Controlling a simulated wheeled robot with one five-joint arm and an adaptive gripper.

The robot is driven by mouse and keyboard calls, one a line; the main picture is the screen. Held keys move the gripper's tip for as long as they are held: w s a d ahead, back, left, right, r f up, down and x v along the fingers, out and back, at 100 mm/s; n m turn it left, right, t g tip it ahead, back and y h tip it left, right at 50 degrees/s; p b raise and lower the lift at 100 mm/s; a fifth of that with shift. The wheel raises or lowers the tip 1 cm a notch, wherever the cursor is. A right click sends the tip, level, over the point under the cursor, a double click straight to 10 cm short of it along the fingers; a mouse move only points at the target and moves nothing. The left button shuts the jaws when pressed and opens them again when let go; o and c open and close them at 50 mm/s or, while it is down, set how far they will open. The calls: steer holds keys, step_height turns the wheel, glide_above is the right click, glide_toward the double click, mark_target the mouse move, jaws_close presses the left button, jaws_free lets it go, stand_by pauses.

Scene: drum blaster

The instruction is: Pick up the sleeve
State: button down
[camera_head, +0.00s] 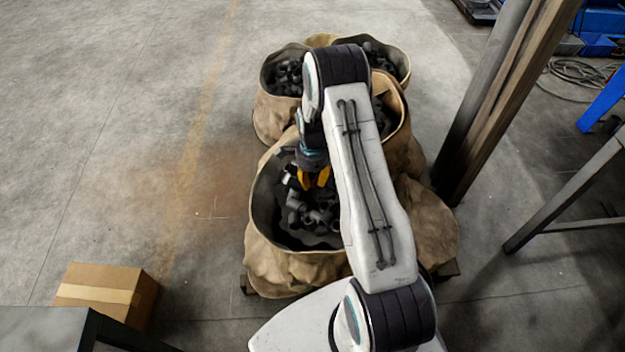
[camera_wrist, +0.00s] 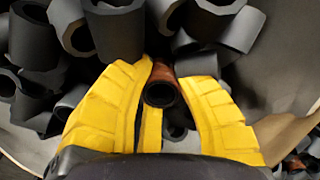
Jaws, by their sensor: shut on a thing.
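In the wrist view a small reddish-brown sleeve (camera_wrist: 161,86) with a dark bore stands between the yellow fingers of my gripper (camera_wrist: 165,88). The fingers are shut on it, and its open end faces the camera. Dark grey sleeves (camera_wrist: 95,35) lie loosely around it and just beyond the fingertips. In the head view my gripper (camera_head: 315,178) points down inside the front sack (camera_head: 272,262), over a pile of dark sleeves (camera_head: 318,214). The held sleeve cannot be made out there. Its lower end is hidden in the wrist view.
More cloth sacks of dark parts (camera_head: 288,76) stand behind the front one. A rusty post (camera_head: 500,100) rises close on the right, with a metal frame (camera_head: 570,190) beyond it. A cardboard box (camera_head: 105,292) sits at lower left. The floor on the left is mostly clear.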

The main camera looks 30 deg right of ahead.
steer(key=r, duration=0.2)
steer(key=r+p, duration=0.1)
steer(key=r, duration=0.1)
steer(key=shift+s+d, duration=0.2)
steer(key=shift+s, duration=0.05)
steer(key=s+d+r+p, duration=0.1)
steer(key=s+d+r, duration=0.5)
steer(key=s, duration=0.4)
step_height(320, 180, up, 10)
steer(key=n, duration=1.8)
glide_above(315, 176)
steer(key=s, duration=0.1)
steer(key=w+a+r+n+p, duration=0.1)
steer(key=a, duration=0.4)
steer(key=w+a+r+n+p, duration=0.1)
steer(key=w+a+r, duration=0.1)
steer(key=a, duration=0.4)
step_height(315, 176, up, 9)
steer(key=s+p, duration=0.2)
steer(key=p, duration=1.4)
steer(key=shift+d+p, duration=0.15)
steer(key=shift+p, duration=0.15)
